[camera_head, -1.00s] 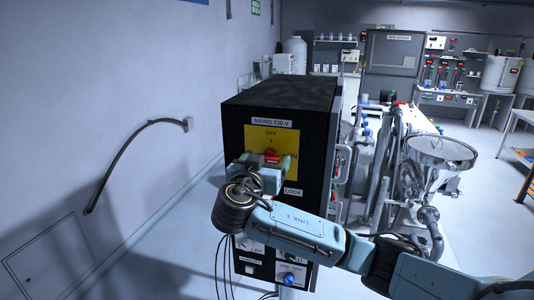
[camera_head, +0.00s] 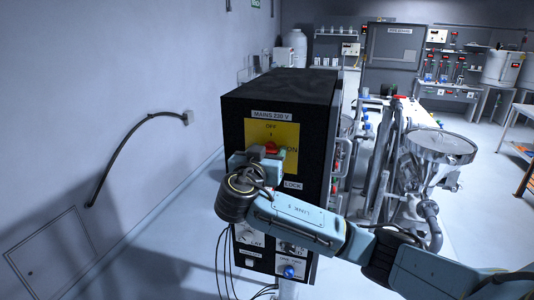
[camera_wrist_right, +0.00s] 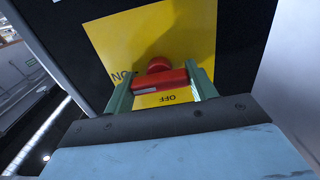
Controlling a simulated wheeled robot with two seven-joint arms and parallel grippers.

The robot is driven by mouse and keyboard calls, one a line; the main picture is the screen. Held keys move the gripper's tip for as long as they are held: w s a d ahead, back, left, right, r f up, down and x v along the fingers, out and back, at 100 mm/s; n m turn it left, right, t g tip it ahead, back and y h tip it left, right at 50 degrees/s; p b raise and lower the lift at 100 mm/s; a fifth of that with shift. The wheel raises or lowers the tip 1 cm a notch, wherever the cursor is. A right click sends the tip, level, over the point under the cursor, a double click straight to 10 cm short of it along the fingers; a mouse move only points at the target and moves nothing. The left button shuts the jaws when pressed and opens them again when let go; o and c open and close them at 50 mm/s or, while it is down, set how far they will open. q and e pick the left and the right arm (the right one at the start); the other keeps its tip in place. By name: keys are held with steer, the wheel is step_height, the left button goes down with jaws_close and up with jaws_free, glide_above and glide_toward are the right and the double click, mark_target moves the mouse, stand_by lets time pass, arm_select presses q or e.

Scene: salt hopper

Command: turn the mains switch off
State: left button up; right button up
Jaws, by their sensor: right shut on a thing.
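The mains switch is a red knob (camera_head: 271,148) on a yellow plate (camera_head: 284,132), high on the front of a black cabinet (camera_head: 240,110). The plate reads OFF at the top and ON at the right. In the right wrist view the red knob (camera_wrist_right: 160,77) has a crosswise bar with a pale mark at its end on the ON side. My right gripper (camera_wrist_right: 160,82) is shut on this bar, one greenish finger at each end. In the head view the gripper (camera_head: 262,160) hides the knob's lower part. My left gripper is not in view.
A steel hopper (camera_head: 440,145) stands to the right. The floor left of the cabinet is clear.

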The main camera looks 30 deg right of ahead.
steer(key=shift+f+n+b, duration=0.3)
steer(key=shift+n+b, duration=0.6)
steer(key=shift+b, duration=0.6)
steer(key=shift+n+b, duration=0.3)
steer(key=shift+r+n, duration=0.1)
steer(key=shift+n, duration=0.4)
steer(key=shift+r+n+p, duration=0.2)
steer(key=shift+n+p, duration=0.15)
steer(key=shift+n, duration=0.55)
steer(key=n+p, duration=0.1)
steer(key=n, duration=0.1)
steer(key=shift+n+p, duration=0.35)
steer(key=shift+n, duration=0.05)
steer(key=n+p, duration=0.1)
steer(key=n, duration=0.2)
steer(key=shift+n, duration=0.3)
steer(key=n, duration=0.6)
steer(key=shift+a+f+p, duration=0.1)
steer(key=shift+p, duration=0.25)
steer(key=shift+n, duration=0.3)
steer(key=o, duration=1)
